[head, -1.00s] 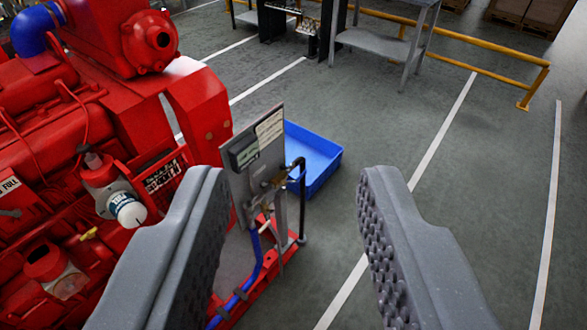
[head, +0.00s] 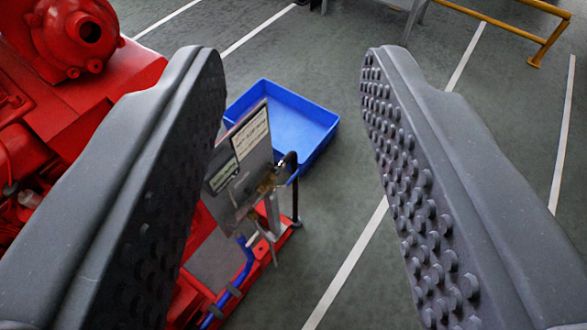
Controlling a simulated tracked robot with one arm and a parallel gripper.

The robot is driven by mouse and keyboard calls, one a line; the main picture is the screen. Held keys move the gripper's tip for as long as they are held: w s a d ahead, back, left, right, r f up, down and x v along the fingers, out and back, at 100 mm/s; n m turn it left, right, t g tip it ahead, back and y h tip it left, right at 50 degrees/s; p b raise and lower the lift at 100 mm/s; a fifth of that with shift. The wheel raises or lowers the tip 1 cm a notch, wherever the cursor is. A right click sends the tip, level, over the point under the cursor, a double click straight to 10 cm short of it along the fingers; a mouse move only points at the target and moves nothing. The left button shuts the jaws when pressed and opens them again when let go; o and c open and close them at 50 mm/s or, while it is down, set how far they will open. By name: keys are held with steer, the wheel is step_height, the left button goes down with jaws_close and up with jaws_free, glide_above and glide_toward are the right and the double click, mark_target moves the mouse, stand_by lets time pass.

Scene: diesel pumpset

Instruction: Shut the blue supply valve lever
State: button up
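My gripper (head: 296,75) is open and empty, its two grey studded fingers wide apart in the head view. Between and beyond them, nearer the left finger, stands a grey valve panel (head: 229,205) with two labels. Brass fittings (head: 267,184) sit on its right edge, beside a black bent pipe (head: 295,190). A blue hose (head: 246,265) runs below the panel. Small metal parts show near the hose top, but I cannot make out a blue lever or its position. The left finger hides part of the panel's left side. The fingers touch nothing that I can see.
A red diesel engine (head: 75,110) fills the left, partly behind the left finger. A blue tray (head: 313,120) lies on the floor behind the panel. A yellow rail (head: 550,42) stands at upper right.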

steer(key=shift+o, duration=0.4)
steer(key=shift+w, duration=0.1)
steer(key=w+d+f+n+h+b, duration=0.1)
steer(key=w+d+f+n, duration=0.1)
steer(key=w+d+f, duration=0.3)
steer(key=w+f+n+h, duration=0.1)
steer(key=w+f, duration=0.2)
steer(key=w, duration=0.4)
steer(key=w+d+f+n+h+b, duration=0.1)
steer(key=w+d+f+n, duration=0.15)
steer(key=w, duration=0.35)
steer(key=w+d+f+n+t+y, duration=0.1)
steer(key=w+d+f+n, duration=0.15)
steer(key=w+f, duration=0.5)
steer(key=w+d+f+n+y, duration=0.15)
steer(key=w+f+n, duration=0.25)
steer(key=f, duration=0.6)
steer(key=n+g+y+b, duration=0.1)
steer(key=n+y+b, duration=0.3)
steer(key=n+y, duration=0.7)
glide_toward(294, 177)
steer(key=shift+n+h, duration=0.45)
steer(key=shift+n, duration=0.25)
steer(key=x, duration=0.3)
steer(key=b+x, duration=0.1)
steer(key=x, duration=0.6)
steer(key=shift+w+a+f+b, duration=0.2)
steer(key=shift+w+f+b, duration=0.1)
steer(key=shift+w+f, duration=0.1)
steer(key=shift+s, duration=0.1)
